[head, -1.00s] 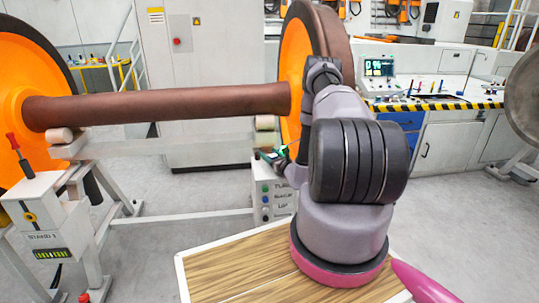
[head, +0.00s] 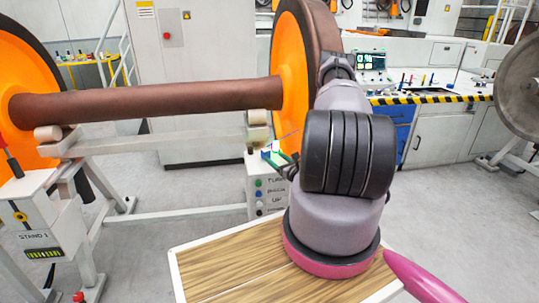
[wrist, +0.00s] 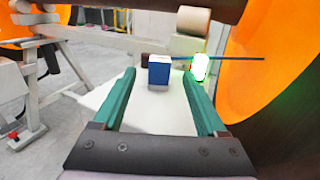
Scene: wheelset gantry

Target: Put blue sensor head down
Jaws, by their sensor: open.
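The blue sensor head (wrist: 159,72), a small blue block with a pale top, stands upright on a white surface (wrist: 150,108) in the wrist view. My gripper (wrist: 159,78) has its two green fingers spread apart, with the block near the tips and a gap on either side. I cannot tell whether the block is just beyond the tips or between them. In the head view my gripper (head: 275,152) shows small beside the wheelset stand, partly hidden by my arm, and the sensor head cannot be made out there.
A brown axle (head: 150,100) with orange wheels spans the stand just above the gripper. An orange wheel (wrist: 270,70) is close on the right in the wrist view. A thin dark rod (wrist: 235,58) and a bright white glow (wrist: 200,67) lie beyond the right finger.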

